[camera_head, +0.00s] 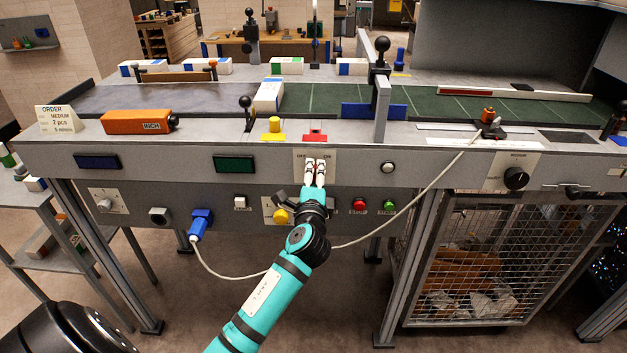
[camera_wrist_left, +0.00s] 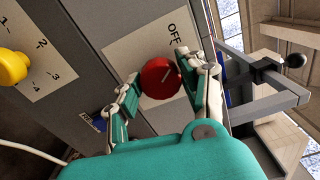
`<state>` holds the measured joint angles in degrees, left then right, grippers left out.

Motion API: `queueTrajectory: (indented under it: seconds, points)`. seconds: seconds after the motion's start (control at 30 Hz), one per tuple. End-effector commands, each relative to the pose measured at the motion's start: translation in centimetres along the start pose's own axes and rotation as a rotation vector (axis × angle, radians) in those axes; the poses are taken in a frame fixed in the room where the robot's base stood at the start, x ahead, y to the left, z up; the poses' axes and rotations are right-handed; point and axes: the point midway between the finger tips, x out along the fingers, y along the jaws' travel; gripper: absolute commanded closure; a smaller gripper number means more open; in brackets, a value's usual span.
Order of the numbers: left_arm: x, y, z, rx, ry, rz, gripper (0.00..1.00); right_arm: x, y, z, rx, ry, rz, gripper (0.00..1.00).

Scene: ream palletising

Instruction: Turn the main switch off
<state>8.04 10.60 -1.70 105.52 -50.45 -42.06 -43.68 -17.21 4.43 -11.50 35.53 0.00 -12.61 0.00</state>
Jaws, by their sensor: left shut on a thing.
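The main switch is a round red knob (camera_wrist_left: 158,80) with a pale mark on its face, set on a light plate with the word OFF beside it in the left wrist view. My left gripper (camera_head: 315,168) reaches up to the plate. In the left wrist view its fingers (camera_wrist_left: 158,88) are on either side of the knob, closed on it. I cannot tell exactly which way the knob points. My right gripper is not in view.
A yellow knob (camera_head: 281,216) with a numbered plate is below the switch. A blue plug (camera_head: 200,224) with a pale cable, a red button (camera_head: 360,204) and a green button (camera_head: 390,206) share the front. A black post (camera_head: 381,60) and orange block (camera_head: 138,122) stand above.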

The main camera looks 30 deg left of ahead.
Motion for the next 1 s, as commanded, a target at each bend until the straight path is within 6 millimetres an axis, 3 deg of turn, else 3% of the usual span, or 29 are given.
queueTrajectory:
  seconds: [0.3, 0.87, 0.9, 1.0]
  points:
    - [-0.02, 0.25, -0.02, -0.131, -0.001, 0.004, 0.91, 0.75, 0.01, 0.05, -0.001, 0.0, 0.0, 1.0]
    - [-0.03, 0.24, -0.04, -0.16, 0.0, 0.005, 0.91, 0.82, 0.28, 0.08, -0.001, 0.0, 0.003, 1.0]
    - [-0.03, 0.24, -0.04, -0.16, -0.001, 0.005, 0.56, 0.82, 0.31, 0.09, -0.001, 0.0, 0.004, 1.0]
    - [-0.03, 0.22, -0.03, -0.16, -0.001, 0.005, 0.43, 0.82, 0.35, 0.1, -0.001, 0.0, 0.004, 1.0]
